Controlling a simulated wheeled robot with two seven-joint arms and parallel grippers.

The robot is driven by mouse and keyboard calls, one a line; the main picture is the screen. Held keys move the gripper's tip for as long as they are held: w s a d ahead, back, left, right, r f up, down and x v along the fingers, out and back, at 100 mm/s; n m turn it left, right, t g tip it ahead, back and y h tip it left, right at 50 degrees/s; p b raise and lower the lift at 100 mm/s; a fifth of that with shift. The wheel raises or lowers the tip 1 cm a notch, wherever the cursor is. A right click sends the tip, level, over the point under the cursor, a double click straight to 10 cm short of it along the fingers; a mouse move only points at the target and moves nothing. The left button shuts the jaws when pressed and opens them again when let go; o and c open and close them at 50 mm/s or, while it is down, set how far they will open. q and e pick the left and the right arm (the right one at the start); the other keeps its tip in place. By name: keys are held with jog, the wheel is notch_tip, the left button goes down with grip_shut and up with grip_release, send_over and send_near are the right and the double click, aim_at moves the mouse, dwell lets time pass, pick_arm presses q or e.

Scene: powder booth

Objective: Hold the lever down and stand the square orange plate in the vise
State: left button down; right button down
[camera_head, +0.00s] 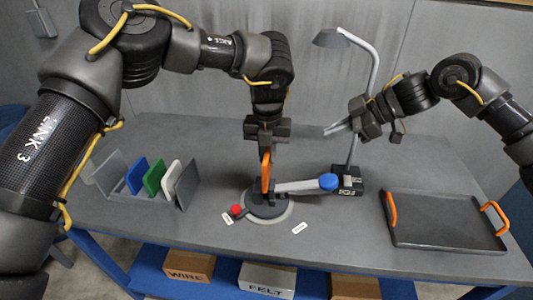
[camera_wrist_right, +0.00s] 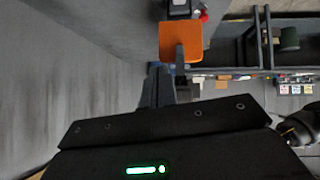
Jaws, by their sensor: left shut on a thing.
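The square orange plate (camera_head: 266,170) is upright and edge-on in the head view, and my left gripper (camera_head: 266,148) is shut on its upper part. Its broad face shows in the right wrist view (camera_wrist_right: 181,38). The plate's lower edge is at the dark vise (camera_head: 264,204); I cannot tell whether it sits between the jaws. The grey lever (camera_head: 300,187) extends right from the vise to a blue knob (camera_head: 328,182). My right gripper (camera_head: 336,129) is above and behind the knob, apart from it. Its fingers look closed together and empty.
A rack (camera_head: 140,192) with blue, green and white plates stands at left. A desk lamp (camera_head: 349,178) stands behind the knob. A dark tray (camera_head: 445,222) with orange handles lies at right. A red knob (camera_head: 237,210) is at the vise's left. Labelled boxes sit below the table.

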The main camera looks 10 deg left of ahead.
aim_at(331, 179)
jog(key=shift+m+g+h, duration=0.4)
jog(key=shift+g+h, duration=0.3)
jog(key=shift+s+d+f, duration=0.2)
jog(key=shift+s+f, duration=0.2)
jog(key=shift+f, duration=1.25)
jog(key=shift+s+d+f, duration=0.2)
jog(key=shift+s+f, duration=0.25)
jog(key=shift+f, duration=1.2)
jog(key=shift+s+d+f, duration=0.2)
jog(key=shift+s+f, duration=0.2)
jog(key=shift+f, duration=1.25)
jog(key=shift+f, duration=0.15)
jog(key=shift+d+f, duration=0.2)
jog(key=shift+f, duration=1.1)
jog(key=shift+d+f, duration=0.2)
jog(key=shift+f, duration=1.15)
jog(key=shift+d+f, duration=0.2)
jog(key=shift+f, duration=1.1)
pick_arm(q)
jog(key=shift+f, duration=1.4)
jog(key=shift+f, duration=0.15)
jog(key=shift+f, duration=1.35)
